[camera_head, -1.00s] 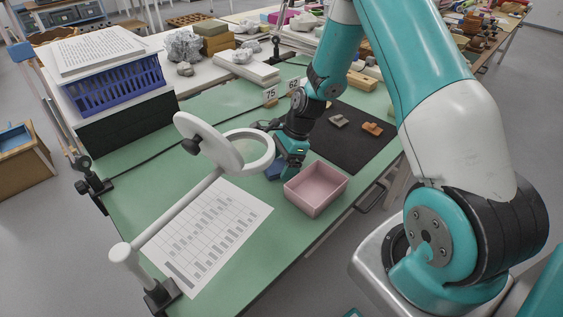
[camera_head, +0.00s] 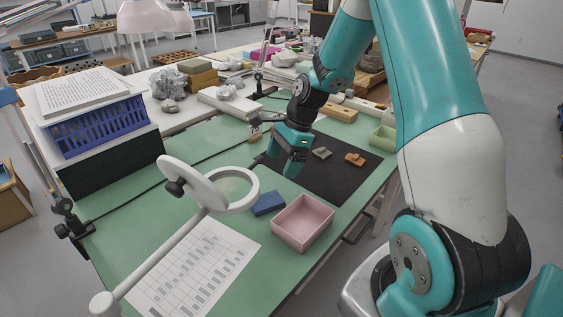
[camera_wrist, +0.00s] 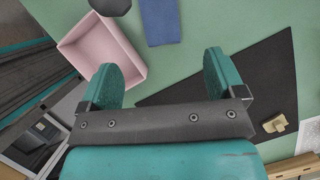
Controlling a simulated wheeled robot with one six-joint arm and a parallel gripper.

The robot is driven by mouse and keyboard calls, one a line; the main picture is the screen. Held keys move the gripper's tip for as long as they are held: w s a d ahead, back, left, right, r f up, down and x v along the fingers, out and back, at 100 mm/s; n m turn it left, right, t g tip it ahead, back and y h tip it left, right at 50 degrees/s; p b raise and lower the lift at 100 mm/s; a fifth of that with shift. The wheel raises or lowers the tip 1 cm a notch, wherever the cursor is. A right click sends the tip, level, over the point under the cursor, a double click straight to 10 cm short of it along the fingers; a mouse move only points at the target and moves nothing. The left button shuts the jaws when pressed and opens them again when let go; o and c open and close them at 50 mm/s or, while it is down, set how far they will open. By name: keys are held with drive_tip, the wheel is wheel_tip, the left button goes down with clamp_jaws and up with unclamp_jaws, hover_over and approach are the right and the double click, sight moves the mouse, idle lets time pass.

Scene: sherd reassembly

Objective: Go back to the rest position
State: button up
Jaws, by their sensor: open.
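My gripper (camera_head: 279,166) is open and empty above the green table, over the left edge of the black mat (camera_head: 328,184). In the wrist view its two teal fingers (camera_wrist: 161,75) stand wide apart with bare green table between them. The pink box (camera_head: 303,224) stands on the table in front of my gripper and looks empty. A blue block (camera_head: 268,204) lies on the table just left of the box, apart from my gripper. A grey-brown sherd (camera_head: 321,153) and an orange sherd (camera_head: 355,159) lie on the black mat to the right.
A white ring magnifier (camera_head: 246,203) on an arm reaches over the table at left, above a printed sheet (camera_head: 195,268). A blue crate (camera_head: 100,128) with papers stands at back left.

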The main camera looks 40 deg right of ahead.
drive_tip(key=s+a+r+n+p, duration=0.1)
drive_tip(key=s+a+r+n, duration=0.1)
drive_tip(key=a+r+n, duration=0.1)
drive_tip(key=s+a+r+n+p, duration=0.1)
drive_tip(key=s+a+r+n, duration=0.1)
drive_tip(key=a+r+n, duration=0.2)
drive_tip(key=s+a+r+n+p, duration=0.1)
drive_tip(key=s+a+r+n, duration=0.1)
drive_tip(key=a+r+n, duration=0.2)
drive_tip(key=shift+s+a+r, duration=0.15)
drive_tip(key=shift+a+r, duration=0.9)
drive_tip(key=s+a+r+n+p, duration=0.1)
drive_tip(key=s+a+r+n, duration=0.3)
drive_tip(key=s+n, duration=0.4)
drive_tip(key=s+a+r+n+p, duration=0.1)
drive_tip(key=s+a+r+n, duration=0.3)
drive_tip(key=s+n, duration=0.4)
drive_tip(key=shift+s+a+r+g+p, duration=0.2)
drive_tip(key=shift+s+a+g+p, duration=0.05)
drive_tip(key=shift+a+g+p, duration=0.15)
